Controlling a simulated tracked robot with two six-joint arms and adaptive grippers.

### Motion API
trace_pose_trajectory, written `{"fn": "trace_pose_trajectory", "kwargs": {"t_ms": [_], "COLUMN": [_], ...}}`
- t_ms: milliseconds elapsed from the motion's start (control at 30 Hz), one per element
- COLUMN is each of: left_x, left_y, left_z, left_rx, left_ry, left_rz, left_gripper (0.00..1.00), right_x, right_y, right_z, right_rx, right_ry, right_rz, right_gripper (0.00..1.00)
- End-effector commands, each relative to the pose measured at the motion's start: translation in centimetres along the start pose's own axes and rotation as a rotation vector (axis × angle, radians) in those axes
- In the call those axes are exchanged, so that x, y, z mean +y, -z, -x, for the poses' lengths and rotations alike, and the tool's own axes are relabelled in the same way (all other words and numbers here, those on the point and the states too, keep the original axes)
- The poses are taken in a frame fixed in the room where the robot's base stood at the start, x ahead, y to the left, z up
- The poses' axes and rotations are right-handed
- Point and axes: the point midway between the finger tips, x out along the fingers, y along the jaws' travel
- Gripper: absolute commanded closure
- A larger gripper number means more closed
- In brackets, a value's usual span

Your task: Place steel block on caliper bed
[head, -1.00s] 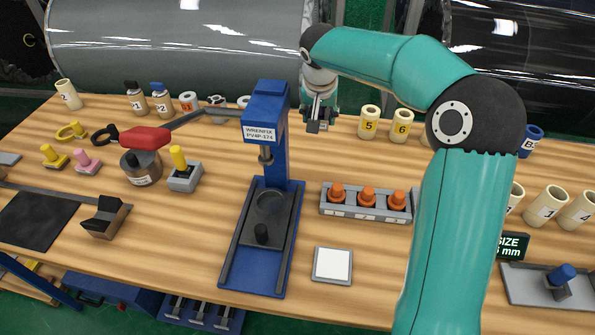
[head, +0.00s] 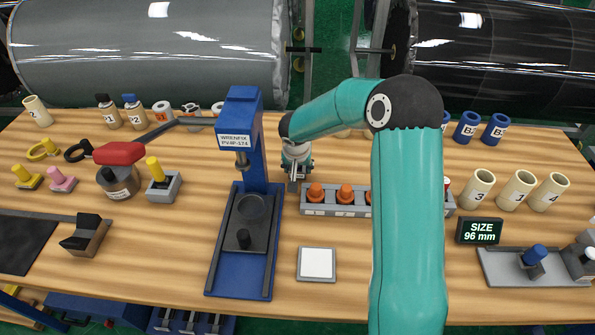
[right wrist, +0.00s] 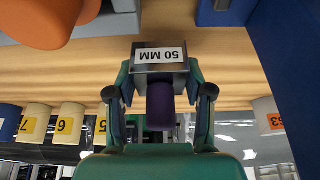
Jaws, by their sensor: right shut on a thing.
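My right gripper (head: 294,182) is shut on the purple knob (right wrist: 160,106) of a steel block. The steel block (right wrist: 160,58), labelled "50 MM" upside down, shows in the right wrist view between the fingers. In the head view the gripper is just right of the blue press, near the left end of the grey rack, and the block is hard to make out. The grey plate at the right (head: 496,279), apparently the caliper bed, carries a blue-knobbed piece (head: 534,254). Behind it the display (head: 480,231) reads "SIZE 96 mm". My left gripper is not in view.
The blue press (head: 240,130) stands left of the gripper. The grey rack (head: 318,208) holds orange-knobbed pieces. A white-topped square (head: 317,263) lies in front. Cream tubes (head: 516,190) stand behind the display. My right arm hides part of the table between rack and plate.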

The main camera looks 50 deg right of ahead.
Motion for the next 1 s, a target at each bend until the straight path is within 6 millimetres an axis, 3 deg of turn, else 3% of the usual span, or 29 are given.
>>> {"fn": "trace_pose_trajectory", "kwargs": {"t_ms": [167, 533, 567, 700, 1000], "left_x": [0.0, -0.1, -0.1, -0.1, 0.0], "left_y": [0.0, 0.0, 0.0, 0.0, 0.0], "left_z": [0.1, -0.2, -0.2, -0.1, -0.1], "left_rx": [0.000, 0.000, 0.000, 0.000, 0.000], "left_ry": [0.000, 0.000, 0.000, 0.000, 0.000], "left_rz": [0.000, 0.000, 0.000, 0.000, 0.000], "left_gripper": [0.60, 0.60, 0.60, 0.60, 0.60], "right_x": [0.1, 0.0, 0.0, 0.0, 0.0], "right_y": [-0.7, -0.8, -0.9, -0.9, -0.9], "right_z": [-1.8, -2.1, -2.2, -2.1, -2.1], "right_rx": [0.001, 0.003, 0.000, 0.000, 0.000], "right_ry": [0.000, 0.001, 0.000, 0.000, 0.000], "right_rz": [0.000, 0.000, 0.000, 0.000, 0.001], "right_gripper": [1.00, 1.00, 0.47, 0.24, 0.23]}}
